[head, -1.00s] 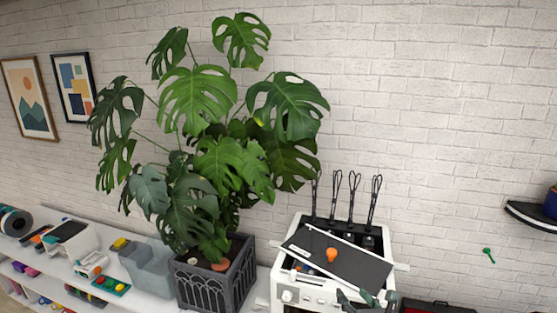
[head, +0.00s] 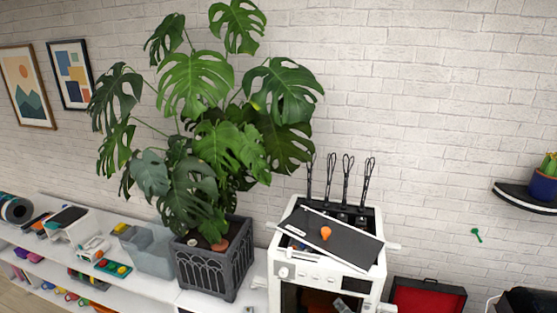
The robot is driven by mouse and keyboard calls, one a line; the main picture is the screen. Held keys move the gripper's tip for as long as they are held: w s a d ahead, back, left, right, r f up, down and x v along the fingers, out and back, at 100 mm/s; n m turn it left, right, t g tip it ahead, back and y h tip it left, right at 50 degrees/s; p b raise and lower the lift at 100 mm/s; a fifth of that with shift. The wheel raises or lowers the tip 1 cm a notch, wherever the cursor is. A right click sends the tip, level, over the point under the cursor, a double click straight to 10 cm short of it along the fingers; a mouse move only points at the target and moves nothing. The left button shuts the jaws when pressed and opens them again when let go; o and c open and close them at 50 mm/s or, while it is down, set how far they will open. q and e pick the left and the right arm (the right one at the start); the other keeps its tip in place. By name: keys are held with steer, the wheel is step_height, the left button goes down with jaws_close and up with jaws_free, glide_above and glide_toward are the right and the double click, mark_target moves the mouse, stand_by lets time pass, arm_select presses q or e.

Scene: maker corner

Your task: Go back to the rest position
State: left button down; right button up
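Neither of my grippers shows clearly in the head view. A small grey piece (head: 343,304) shows at the bottom edge in front of or inside the white printer; I cannot tell whether it is part of my gripper or of the printer. The white printer (head: 378,272) stands right of the plant. A dark panel (head: 352,247) lies askew across its top, with an orange drop-shaped piece (head: 325,233) on it.
A big monstera in a dark grey planter (head: 237,262) stands on the white shelf (head: 250,297). A grey bin (head: 150,248) is left of it. An open red case (head: 425,298) is right of the printer. A black wall shelf (head: 515,191) holds a potted cactus (head: 545,182).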

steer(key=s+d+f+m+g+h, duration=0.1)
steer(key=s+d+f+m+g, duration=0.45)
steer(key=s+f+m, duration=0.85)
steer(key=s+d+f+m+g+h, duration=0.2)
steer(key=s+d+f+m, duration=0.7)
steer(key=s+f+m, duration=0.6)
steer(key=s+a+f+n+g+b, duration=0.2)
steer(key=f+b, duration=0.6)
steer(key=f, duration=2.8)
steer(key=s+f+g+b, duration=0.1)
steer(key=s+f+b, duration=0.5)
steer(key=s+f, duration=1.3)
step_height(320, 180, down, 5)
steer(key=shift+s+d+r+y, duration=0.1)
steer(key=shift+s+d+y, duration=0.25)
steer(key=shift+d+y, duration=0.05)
